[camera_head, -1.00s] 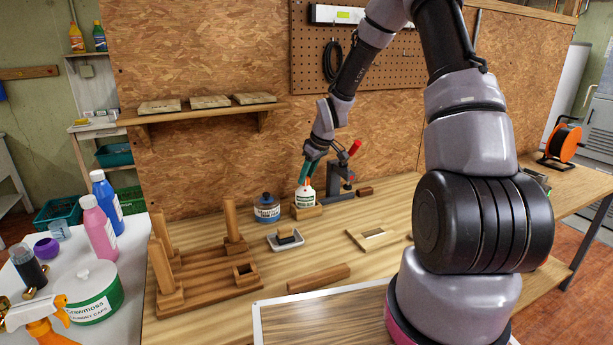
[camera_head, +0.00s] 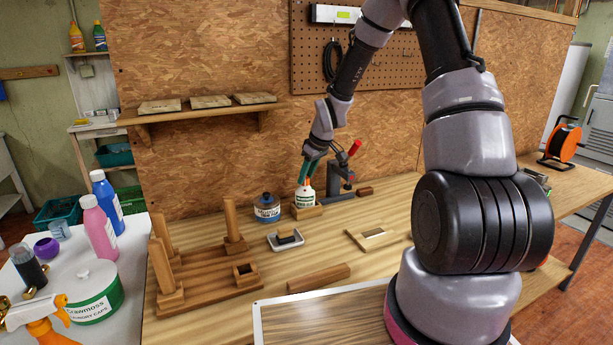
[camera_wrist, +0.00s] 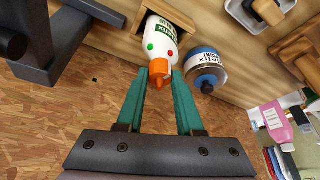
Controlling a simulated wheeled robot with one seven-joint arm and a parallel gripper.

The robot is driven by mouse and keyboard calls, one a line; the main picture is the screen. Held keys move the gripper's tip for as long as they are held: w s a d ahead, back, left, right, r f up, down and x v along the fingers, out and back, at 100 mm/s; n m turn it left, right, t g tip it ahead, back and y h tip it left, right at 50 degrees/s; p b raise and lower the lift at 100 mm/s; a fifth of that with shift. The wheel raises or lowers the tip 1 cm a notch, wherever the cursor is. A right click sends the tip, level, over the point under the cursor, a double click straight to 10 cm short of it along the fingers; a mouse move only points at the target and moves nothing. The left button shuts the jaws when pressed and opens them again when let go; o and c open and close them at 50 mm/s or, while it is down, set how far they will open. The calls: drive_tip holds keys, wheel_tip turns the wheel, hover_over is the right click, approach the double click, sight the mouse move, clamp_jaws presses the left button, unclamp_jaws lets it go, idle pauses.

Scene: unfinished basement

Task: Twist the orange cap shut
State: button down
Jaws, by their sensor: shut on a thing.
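A white glue bottle (camera_head: 305,198) with a green label stands upright in a small wooden holder (camera_head: 307,212) near the back of the workbench. In the wrist view the bottle (camera_wrist: 163,37) shows with its orange cap (camera_wrist: 159,69) pointing toward my gripper. My gripper (camera_wrist: 160,73) has teal fingers that reach the cap from both sides and are shut on it. In the head view my gripper (camera_head: 308,172) comes down on the bottle's top from above, and the fingers mostly hide the cap.
A blue-labelled tin (camera_head: 267,208) stands close left of the bottle. A dark clamp with a red handle (camera_head: 340,178) stands close right.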

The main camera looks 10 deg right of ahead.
idle(0.3)
drive_tip(key=c, duration=0.5)
unclamp_jaws()
drive_tip(key=v, duration=1)
drive_tip(key=shift+s+r, duration=0.1)
drive_tip(key=shift+r, duration=0.25)
